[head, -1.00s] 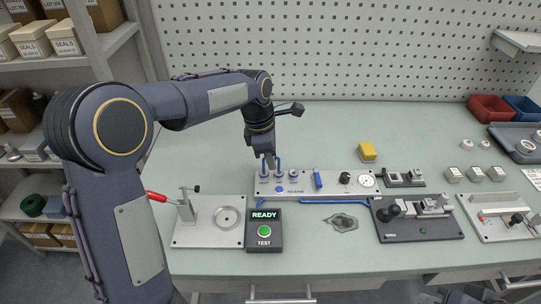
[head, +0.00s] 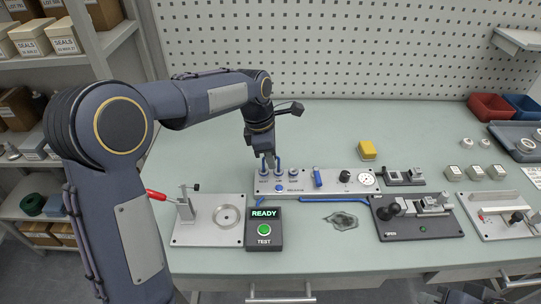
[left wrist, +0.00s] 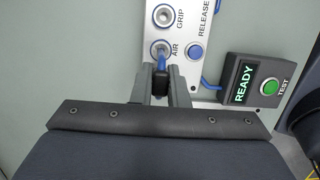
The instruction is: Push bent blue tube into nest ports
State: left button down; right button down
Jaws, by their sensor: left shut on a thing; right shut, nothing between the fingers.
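The bent blue tube (head: 278,163) stands over the two leftmost ports of the grey panel (head: 305,189), with a blue leg at each in the head view. My left gripper (head: 270,161) points down and is shut on the tube between its legs. In the left wrist view, one blue leg (left wrist: 161,55) reaches the port marked AIR (left wrist: 158,48). My gripper's fingers (left wrist: 160,85) hide the other leg and its port. I cannot tell how deep either leg sits. The third port, marked GRIP (left wrist: 163,16), is empty.
A test box (head: 264,230) reading READY and a press fixture (head: 210,222) stand in front of the panel. A dark clamp fixture (head: 416,218) and a clear crumpled piece (head: 341,219) lie to the right. A yellow block (head: 367,150) sits behind; the back table is mostly clear.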

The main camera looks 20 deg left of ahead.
pick_arm(q)
jog(key=shift+f+b, duration=0.3)
jog(key=shift+f, duration=0.45)
dwell(0.3)
jog(key=c, duration=1.3)
grip_release()
jog(key=shift+c, duration=0.2)
